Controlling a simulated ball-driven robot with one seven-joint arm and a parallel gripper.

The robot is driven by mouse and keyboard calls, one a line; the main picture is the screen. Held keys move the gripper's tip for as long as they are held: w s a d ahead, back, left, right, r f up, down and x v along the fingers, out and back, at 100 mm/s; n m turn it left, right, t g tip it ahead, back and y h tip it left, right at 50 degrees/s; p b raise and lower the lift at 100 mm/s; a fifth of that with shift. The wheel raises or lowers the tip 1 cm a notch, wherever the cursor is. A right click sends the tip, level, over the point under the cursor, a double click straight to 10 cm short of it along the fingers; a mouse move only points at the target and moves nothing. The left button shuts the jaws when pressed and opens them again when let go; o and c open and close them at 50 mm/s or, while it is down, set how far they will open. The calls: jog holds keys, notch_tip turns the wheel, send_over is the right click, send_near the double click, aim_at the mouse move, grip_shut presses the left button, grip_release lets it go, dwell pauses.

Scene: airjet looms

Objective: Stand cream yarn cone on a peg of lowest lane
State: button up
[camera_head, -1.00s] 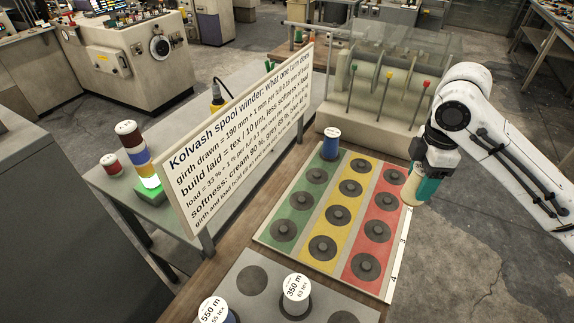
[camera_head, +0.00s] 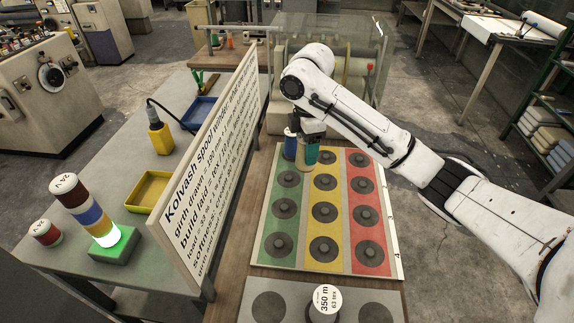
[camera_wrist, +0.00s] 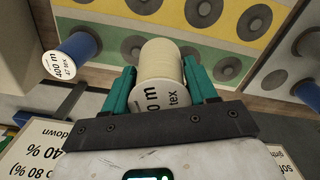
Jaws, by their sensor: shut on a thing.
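My gripper (camera_wrist: 162,85) is shut on the cream yarn cone (camera_wrist: 160,60), its teal fingers on either side. The cone's white label end faces the wrist camera, partly covered by the gripper. In the head view, my gripper (camera_head: 306,153) hangs over the far end of the lane board (camera_head: 275,262), close beside a blue cone (camera_head: 290,147). The blue cone stands at the far end of the green lane, also in the wrist view (camera_wrist: 82,44). The board has green (camera_head: 266,222), yellow (camera_head: 324,268) and red (camera_head: 367,190) lanes with dark round pegs. The other visible pegs are bare.
A sign panel (camera_head: 215,150) stands upright along the board's left. In front is a grey rack (camera_head: 290,287) with a 350 m cone (camera_head: 324,302). A winder (camera_head: 350,80) with a clear cover stands behind the board. A yellow tray (camera_head: 150,188) lies on the side table.

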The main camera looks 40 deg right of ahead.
jog(key=w+f, duration=0.6)
jog(key=f, duration=0.1)
jog(key=shift+w+d, duration=0.15)
jog(key=shift+w, duration=0.1)
jog(key=shift+f+p, duration=0.6)
jog(key=shift+f, duration=0.75)
jog(key=shift+f, duration=0.15)
jog(key=o, duration=1.1)
notch_tip(320, 180, up, 12)
jog(key=b, duration=0.1)
jog(key=shift+r+b, duration=0.2)
jog(key=shift+b, duration=0.1)
